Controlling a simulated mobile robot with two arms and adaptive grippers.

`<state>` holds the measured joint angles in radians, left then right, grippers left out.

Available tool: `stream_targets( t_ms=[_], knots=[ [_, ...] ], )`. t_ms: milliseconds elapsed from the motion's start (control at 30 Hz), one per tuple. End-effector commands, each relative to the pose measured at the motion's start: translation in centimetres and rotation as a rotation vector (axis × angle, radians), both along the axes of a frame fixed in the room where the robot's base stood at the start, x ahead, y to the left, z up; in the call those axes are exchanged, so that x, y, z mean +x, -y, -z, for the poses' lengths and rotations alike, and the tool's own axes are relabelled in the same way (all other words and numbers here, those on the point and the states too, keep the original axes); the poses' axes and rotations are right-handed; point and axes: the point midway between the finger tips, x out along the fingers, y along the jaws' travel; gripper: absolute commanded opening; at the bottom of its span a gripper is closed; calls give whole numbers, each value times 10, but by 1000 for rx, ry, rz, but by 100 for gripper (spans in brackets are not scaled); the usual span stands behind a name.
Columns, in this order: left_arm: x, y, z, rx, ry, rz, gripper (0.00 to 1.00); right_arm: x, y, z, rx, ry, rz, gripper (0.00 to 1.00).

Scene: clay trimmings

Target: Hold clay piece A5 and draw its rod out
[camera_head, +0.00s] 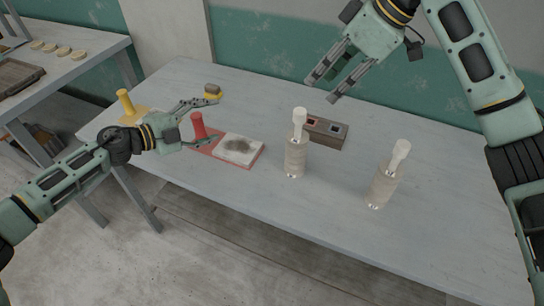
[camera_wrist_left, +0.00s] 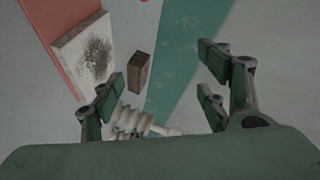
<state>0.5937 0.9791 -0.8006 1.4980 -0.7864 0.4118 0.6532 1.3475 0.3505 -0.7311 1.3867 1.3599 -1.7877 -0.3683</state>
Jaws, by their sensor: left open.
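Two pale, upright clay cylinders with white rods standing out of their tops are on the table. One clay piece (camera_head: 295,160) is near the middle, with its rod (camera_head: 299,118) upright. The other clay piece (camera_head: 381,188) is to the right, its rod (camera_head: 400,156) leaning right. I cannot read which is A5. My left gripper (camera_head: 214,120) is open and empty, left of the middle piece. In the left wrist view a pale ribbed piece (camera_wrist_left: 131,121) shows beyond the open left gripper (camera_wrist_left: 165,88). My right gripper (camera_head: 325,88) is open and empty, above the table's back.
A white tile (camera_head: 238,150) with a dark smudge lies on a red mat beside a red post (camera_head: 198,126). A yellow post (camera_head: 126,103) stands far left. The front right table is clear.

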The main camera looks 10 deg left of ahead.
Motion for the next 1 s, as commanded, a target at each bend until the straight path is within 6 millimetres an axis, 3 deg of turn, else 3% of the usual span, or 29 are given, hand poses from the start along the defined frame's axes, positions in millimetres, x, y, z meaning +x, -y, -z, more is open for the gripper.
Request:
stream_targets(
  t_ms=[33,100,200,300,400,567,1000],
  knots=[
    [-7,35,-1,-151,-65,0,68,0,0,0,0,0,0,31],
    [-19,73,-1,-352,-180,-6,68,0,0,0,0,0,0,31],
    [-38,118,10,-587,-354,-10,68,0,0,0,0,0,0,31],
    [-56,150,21,-751,-502,-13,68,0,0,0,0,0,0,31],
    [-69,171,29,-860,-607,-14,68,0,0,0,0,0,0,31],
    [-77,188,34,-938,-685,-17,68,0,0,0,0,0,0,31],
    [-40,236,34,-941,-689,-16,68,0,0,0,0,0,0,31]
  ],
)
